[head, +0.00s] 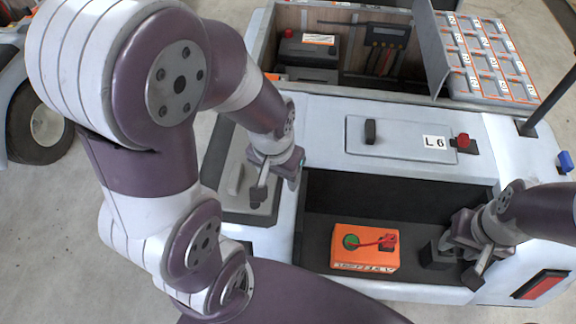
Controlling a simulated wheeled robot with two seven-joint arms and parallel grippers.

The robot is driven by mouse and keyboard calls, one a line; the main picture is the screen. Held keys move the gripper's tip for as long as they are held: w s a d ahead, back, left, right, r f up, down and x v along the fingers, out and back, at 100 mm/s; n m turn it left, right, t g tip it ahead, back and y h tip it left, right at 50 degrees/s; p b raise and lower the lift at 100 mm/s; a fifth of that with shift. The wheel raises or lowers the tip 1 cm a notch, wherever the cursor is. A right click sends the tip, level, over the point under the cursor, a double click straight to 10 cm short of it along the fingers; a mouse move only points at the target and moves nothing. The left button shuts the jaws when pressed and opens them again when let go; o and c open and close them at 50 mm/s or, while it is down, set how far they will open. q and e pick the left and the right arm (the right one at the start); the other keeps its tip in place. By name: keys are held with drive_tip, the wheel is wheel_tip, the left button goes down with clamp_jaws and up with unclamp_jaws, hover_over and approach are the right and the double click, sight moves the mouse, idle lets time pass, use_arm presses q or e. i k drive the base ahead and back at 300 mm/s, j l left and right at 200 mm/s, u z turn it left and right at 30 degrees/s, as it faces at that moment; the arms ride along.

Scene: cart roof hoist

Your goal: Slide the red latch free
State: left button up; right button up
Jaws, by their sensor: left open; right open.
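The red latch (463,140) is a small red knob on a dark plate at the right end of a pale hinged-looking panel (400,150). The panel bears the label L 6 and a black handle (370,132). My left gripper (276,189) is open and empty, over the left side of the cart, well left of the panel. My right gripper (457,268) is open at the right end of the dark open compartment, below the latch in the picture and apart from it. Nothing covers the latch.
An orange box (365,249) with a green knob and a red lead sits in the dark compartment (400,201). A grey hatch (238,165) lies left. Behind are an open tool bay (335,75) and a labelled tile rack (487,60). A dark post (552,100) stands right.

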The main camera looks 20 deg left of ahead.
sight(463, 142)
drive_tip(key=i+l+u, duration=0.1)
drive_tip(key=u, duration=0.3)
drive_tip(key=l+u, duration=0.4)
drive_tip(key=i+l+u, duration=0.1)
drive_tip(key=u, duration=0.25)
drive_tip(key=l, duration=0.1)
